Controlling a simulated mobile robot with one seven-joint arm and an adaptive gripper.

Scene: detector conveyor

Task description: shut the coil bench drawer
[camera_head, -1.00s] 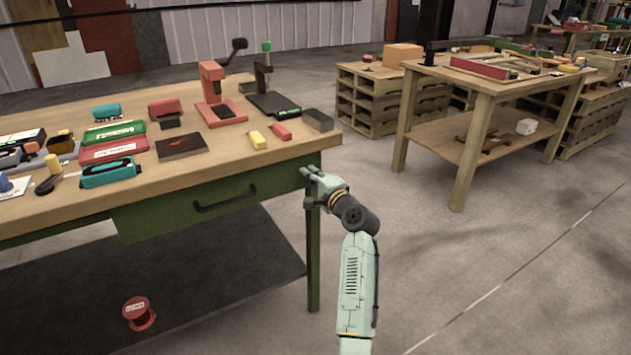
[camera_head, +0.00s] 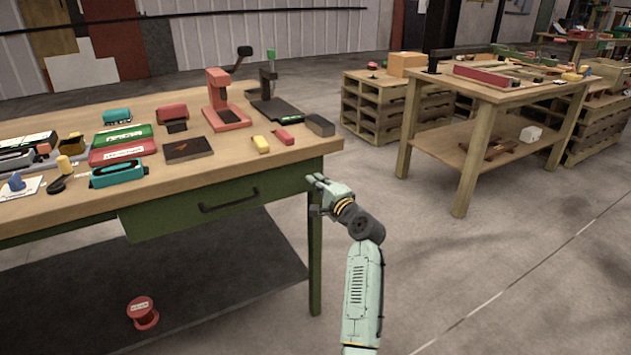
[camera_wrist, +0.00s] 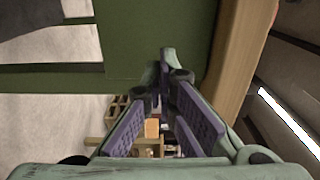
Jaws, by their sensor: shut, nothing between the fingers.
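The coil bench (camera_head: 250,160) has a wooden top and green legs. Its green drawer front (camera_head: 165,222), with a dark bar handle (camera_head: 228,203), sits under the top's front edge. No drawer interior shows, and I cannot tell whether a gap remains behind the front. My gripper (camera_head: 313,193) is at the drawer's right end, close to the front right leg, below the top's edge. In the wrist view, its purple-padded fingers (camera_wrist: 163,68) meet at the tips, shut and empty. A green panel (camera_wrist: 135,35) lies beyond them, with the wooden edge to the right. Contact is unclear.
Tools, boxes and a red press (camera_head: 222,100) stand on the bench. A red spool (camera_head: 143,313) lies on the dark mat (camera_head: 215,270) below. A second wooden table (camera_head: 470,95) and pallets (camera_head: 385,105) stand to the right. Floor between is clear.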

